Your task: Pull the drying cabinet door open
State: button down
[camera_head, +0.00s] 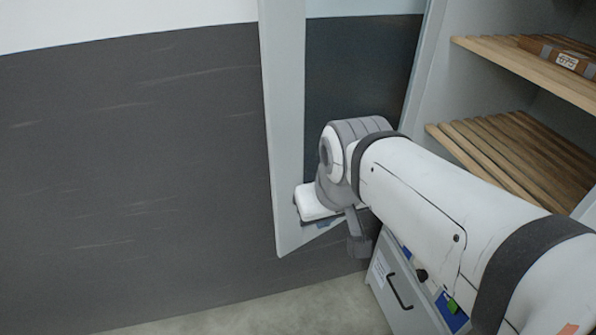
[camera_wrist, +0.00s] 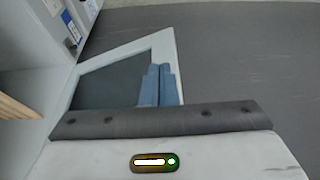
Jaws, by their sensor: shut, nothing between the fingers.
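The drying cabinet (camera_head: 425,75) stands at the right of the head view, with its inside and slatted wooden shelves exposed. Its door (camera_head: 285,130) stands swung open, a light grey frame around a dark pane, reaching out from the cabinet. The door frame also shows in the wrist view (camera_wrist: 118,62). My gripper (camera_head: 326,222) is at the lower part of the door, on the side facing the cabinet's inside. In the wrist view its blue fingers (camera_wrist: 159,86) are together and empty, overlapping the door near its frame. Whether they touch the door I cannot tell. No handle is visible.
A cardboard box (camera_head: 560,57) lies on the upper shelf (camera_head: 500,58). A small grey drawer unit (camera_head: 392,287) with a dark handle stands below my arm. A dark grey wall (camera_head: 130,160) is behind the door. The floor (camera_head: 310,312) left of the unit is clear.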

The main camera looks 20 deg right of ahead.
aim_at(301, 177)
jog(key=w+d+f+n+y+b, duration=0.15)
jog(key=w+b, duration=0.25)
jog(key=w, duration=0.4)
jog(key=w+d+f+n+b, duration=0.1)
jog(key=w+d+n+b, duration=0.15)
jog(key=w, duration=0.45)
jog(key=shift+m, duration=0.3)
jog(key=w+f, duration=0.2)
jog(key=w+a+f+p, duration=0.1)
jog(key=w+f, duration=0.1)
jog(key=f, duration=0.1)
jog(key=w+f+p, duration=0.1)
jog(key=w+f, duration=0.1)
jog(key=f, duration=0.1)
jog(key=shift+w+a+f, duration=0.1)
jog(key=shift+w+a, duration=0.05)
jog(key=shift+a, duration=0.2)
jog(key=shift+w+a+f, duration=0.1)
jog(key=shift+w+a, duration=0.05)
jog(key=shift+w, duration=0.3)
jog(key=shift+w+p, duration=0.1)
jog(key=shift+p, duration=0.2)
